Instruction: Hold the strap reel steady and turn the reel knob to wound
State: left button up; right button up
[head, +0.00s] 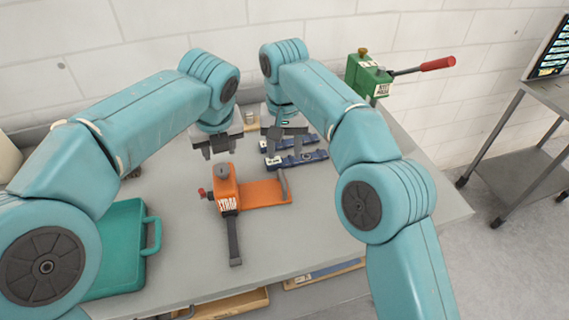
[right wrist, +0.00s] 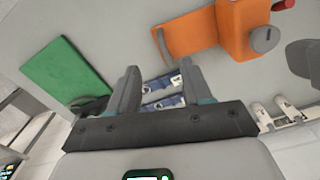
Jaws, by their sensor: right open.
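The orange strap reel (head: 262,193) lies on the grey bench, with a grey round knob (head: 222,171) on its upright housing and a small red knob (head: 202,192) at its left. A dark strap (head: 234,240) runs from it toward the front edge. In the right wrist view the reel (right wrist: 190,28) and its grey slotted knob (right wrist: 265,39) show at the top right. My left gripper (head: 219,149) is behind and above the housing, fingers apart, not touching it. My right gripper (head: 287,146) is open and empty, behind the reel's right end.
Two blue labelled items (head: 300,159) lie behind the reel, below my right gripper. A teal case (head: 122,250) with a handle is at left. A green device (head: 368,78) with a red-tipped lever stands at the back right. The bench right of the reel is clear.

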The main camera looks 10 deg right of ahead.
aim_at(285, 187)
notch_tip(285, 187, down, 15)
jog(key=shift+w+r, duration=0.15)
jog(key=shift+r, duration=0.05)
jog(key=shift+f, duration=0.5)
